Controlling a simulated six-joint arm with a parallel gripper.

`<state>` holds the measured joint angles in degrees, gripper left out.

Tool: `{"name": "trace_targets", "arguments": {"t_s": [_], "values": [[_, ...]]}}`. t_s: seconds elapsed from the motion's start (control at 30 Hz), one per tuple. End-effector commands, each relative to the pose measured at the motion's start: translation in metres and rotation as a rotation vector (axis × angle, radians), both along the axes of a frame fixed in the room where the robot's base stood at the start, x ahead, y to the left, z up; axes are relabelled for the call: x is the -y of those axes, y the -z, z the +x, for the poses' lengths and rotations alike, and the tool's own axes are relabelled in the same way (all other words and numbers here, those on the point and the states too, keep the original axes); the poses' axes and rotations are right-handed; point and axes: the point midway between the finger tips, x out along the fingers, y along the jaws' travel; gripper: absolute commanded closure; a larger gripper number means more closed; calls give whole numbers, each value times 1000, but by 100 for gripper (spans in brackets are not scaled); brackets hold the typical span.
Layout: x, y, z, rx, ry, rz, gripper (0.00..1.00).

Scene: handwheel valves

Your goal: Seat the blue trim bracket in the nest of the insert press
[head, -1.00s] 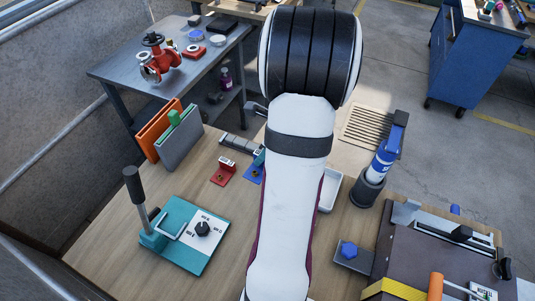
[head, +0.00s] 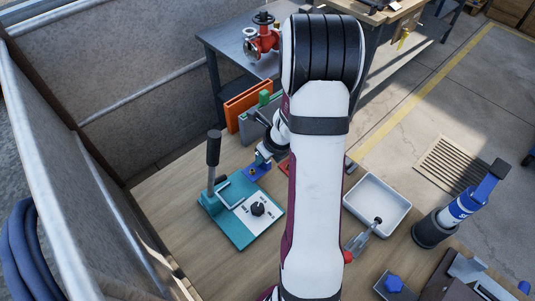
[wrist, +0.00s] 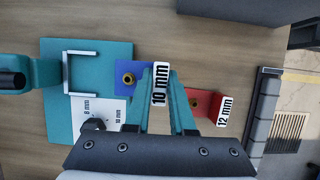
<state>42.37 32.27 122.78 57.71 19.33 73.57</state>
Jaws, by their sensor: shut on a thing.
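My gripper (wrist: 155,100) is shut on the blue trim bracket (wrist: 128,80), with the bracket's white "10 mm" tab between the teal fingers. The bracket's blue plate, with a brass insert, reaches left over the right edge of the teal insert press (wrist: 100,53). The nest, a U-shaped metal frame (wrist: 82,54), lies left of the bracket and looks empty. In the head view, the blue bracket (head: 256,171) is by the far right corner of the press (head: 225,231). My arm hides part of the gripper there.
A red "12 mm" bracket (wrist: 201,102) stands close right of my gripper. The press has an upright black-gripped lever (head: 213,149) and a black dial knob (head: 257,209). Orange (head: 243,101) and grey panels stand behind.

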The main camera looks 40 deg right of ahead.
Motion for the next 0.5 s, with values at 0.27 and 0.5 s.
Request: {"name": "trace_targets", "arguments": {"t_s": [0.27, 0.5], "values": [[-33, 12, -1, -4, -2, 1, 100], [-62, 13, -1, -2, -3, 0, 100]]}}
